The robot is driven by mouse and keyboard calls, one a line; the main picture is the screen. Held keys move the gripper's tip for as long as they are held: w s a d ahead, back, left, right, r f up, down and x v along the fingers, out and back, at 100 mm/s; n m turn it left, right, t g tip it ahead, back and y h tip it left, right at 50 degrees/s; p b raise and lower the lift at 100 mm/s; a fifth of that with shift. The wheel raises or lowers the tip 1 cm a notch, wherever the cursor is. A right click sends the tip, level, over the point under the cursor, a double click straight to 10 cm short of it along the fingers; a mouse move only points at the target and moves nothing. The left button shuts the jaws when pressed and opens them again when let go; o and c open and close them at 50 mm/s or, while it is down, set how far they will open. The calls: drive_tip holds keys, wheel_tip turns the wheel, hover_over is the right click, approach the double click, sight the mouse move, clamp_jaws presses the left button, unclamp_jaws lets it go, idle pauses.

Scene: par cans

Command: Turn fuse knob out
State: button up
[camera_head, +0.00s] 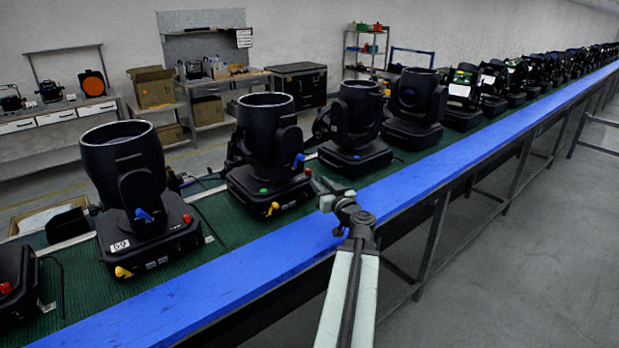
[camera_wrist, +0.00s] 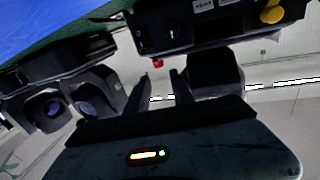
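Black stage lamps stand in a row on a green strip. The nearest whole lamp (camera_head: 140,190) has a yellow knob (camera_head: 122,272) low in front, a blue knob (camera_head: 144,215) on its side and a red knob (camera_head: 187,218) on its base. The second lamp (camera_head: 268,145) also has a yellow knob (camera_head: 272,208). My gripper (camera_head: 318,186) is beside this lamp's right base corner. In the wrist view, my gripper (camera_wrist: 160,76) has its two dark fingers apart. A small red knob (camera_wrist: 157,63) shows between and just beyond the tips; contact is unclear. Which knob is the fuse knob cannot be told.
A blue rail (camera_head: 220,290) runs along the front of the row. More lamps (camera_head: 357,125) continue to the right. Workbenches and a black chest (camera_head: 298,85) stand behind. The grey floor (camera_head: 530,260) at right is mostly clear.

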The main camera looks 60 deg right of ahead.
sight(309, 172)
drive_tip(key=x, duration=0.7)
drive_tip(key=shift+w+d, duration=0.15)
drive_tip(key=shift+d, duration=0.2)
drive_tip(key=shift+a, duration=0.1)
clamp_jaws()
